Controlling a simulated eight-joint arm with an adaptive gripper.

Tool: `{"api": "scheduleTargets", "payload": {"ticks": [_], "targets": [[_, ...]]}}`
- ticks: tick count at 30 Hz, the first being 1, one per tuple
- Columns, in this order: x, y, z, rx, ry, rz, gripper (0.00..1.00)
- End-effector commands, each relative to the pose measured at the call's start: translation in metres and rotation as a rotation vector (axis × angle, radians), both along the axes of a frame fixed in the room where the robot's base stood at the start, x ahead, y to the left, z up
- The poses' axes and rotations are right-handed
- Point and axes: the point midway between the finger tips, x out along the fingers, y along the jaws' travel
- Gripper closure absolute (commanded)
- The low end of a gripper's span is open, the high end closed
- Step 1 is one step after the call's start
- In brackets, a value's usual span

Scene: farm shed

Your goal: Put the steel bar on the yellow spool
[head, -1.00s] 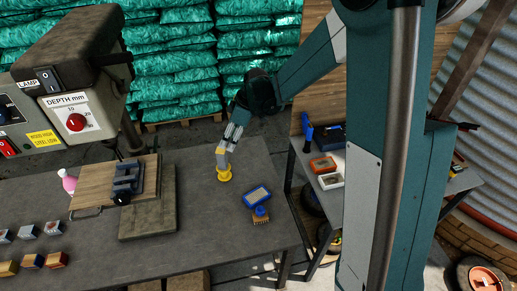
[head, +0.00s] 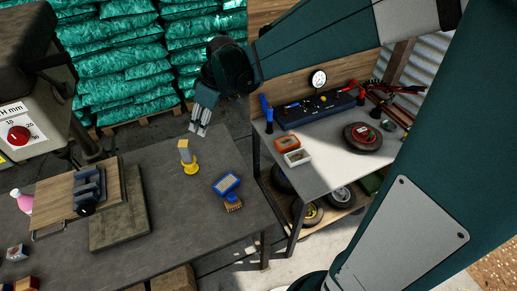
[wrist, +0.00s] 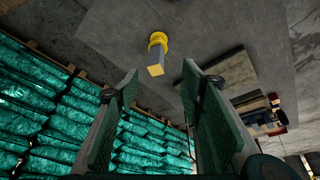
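The yellow spool (head: 190,168) stands on the dark grey bench in the head view, and it also shows in the wrist view (wrist: 158,38). The same bar shows in the wrist view (wrist: 155,61). Whether its foot sits in or on top of the spool is too small to tell. My gripper (head: 198,130) is beyond and above the bar, apart from it. In the wrist view its two fingers (wrist: 160,78) are spread, with nothing between them.
A blue-framed box (head: 226,184) and a brush (head: 233,202) lie right of the spool. A drill stand with a vise (head: 89,190) is to the left. A second table (head: 327,151) with tools stands at right, and green sacks (head: 110,60) are stacked behind.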

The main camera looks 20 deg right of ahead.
Motion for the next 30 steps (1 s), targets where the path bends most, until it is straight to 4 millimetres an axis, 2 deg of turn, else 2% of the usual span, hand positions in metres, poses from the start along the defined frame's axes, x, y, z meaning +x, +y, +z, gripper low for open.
{"api": "scheduleTargets", "payload": {"ticks": [6, 15, 30], "targets": [[-0.034, -0.013, 0.023, 0.001, -0.015, -0.104, 0.61], [-0.078, -0.03, 0.048, 0.009, -0.043, -0.248, 0.61], [-0.153, -0.056, 0.071, 0.039, -0.099, -0.475, 0.61]]}}
